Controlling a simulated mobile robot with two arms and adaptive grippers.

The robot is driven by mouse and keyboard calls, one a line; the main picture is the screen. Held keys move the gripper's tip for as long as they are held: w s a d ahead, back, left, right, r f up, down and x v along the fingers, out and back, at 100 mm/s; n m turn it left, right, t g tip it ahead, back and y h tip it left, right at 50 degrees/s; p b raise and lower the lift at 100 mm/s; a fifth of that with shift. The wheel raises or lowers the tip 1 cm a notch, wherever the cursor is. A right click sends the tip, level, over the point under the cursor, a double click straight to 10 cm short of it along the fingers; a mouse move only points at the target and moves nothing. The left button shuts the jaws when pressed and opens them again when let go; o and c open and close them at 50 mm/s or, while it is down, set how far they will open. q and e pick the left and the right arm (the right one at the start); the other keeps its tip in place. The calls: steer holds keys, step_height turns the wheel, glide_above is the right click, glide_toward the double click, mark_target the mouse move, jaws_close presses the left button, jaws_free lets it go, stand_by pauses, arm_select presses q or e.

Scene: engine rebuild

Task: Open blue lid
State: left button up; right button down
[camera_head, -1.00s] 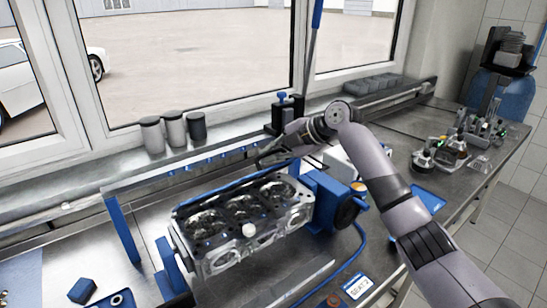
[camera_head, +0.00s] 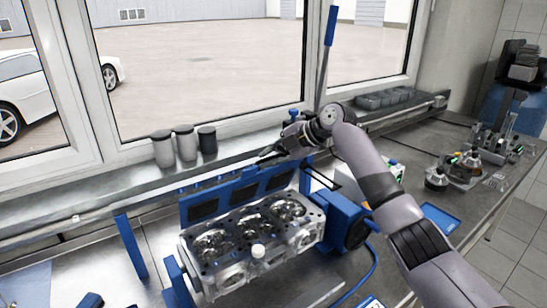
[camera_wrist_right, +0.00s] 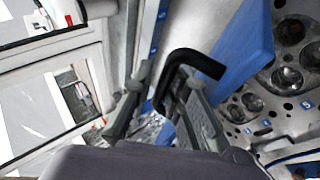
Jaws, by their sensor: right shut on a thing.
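The blue lid (camera_head: 250,188) is a blue frame with dark panels. It stands raised along the back edge of the metal cylinder head (camera_head: 250,238) in the head view. My right gripper (camera_head: 272,154) is at the lid's upper edge, above the back of the cylinder head. In the right wrist view, the fingers of my right gripper (camera_wrist_right: 160,105) are closed around a black bent handle (camera_wrist_right: 193,62) beside the blue lid (camera_wrist_right: 238,55). The exact contact between fingers and handle is partly hidden. My left gripper is not in view.
Several grey canisters (camera_head: 186,144) stand on the window sill behind the lid. A blue clamp block (camera_head: 345,220) stands at the cylinder head's right end.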

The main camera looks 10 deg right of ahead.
steer(key=shift+w+a+r+y, duration=0.15)
steer(key=shift+w+r, duration=0.05)
steer(key=shift+r, duration=0.2)
steer(key=shift+w+a+r+y, duration=0.15)
steer(key=shift+r, duration=0.25)
steer(key=c, duration=2)
jaws_free()
steer(key=shift+o, duration=0.2)
steer(key=shift+w+f, duration=0.15)
steer(key=shift+f, duration=0.15)
steer(key=shift+f, duration=0.1)
steer(key=shift+d, duration=0.1)
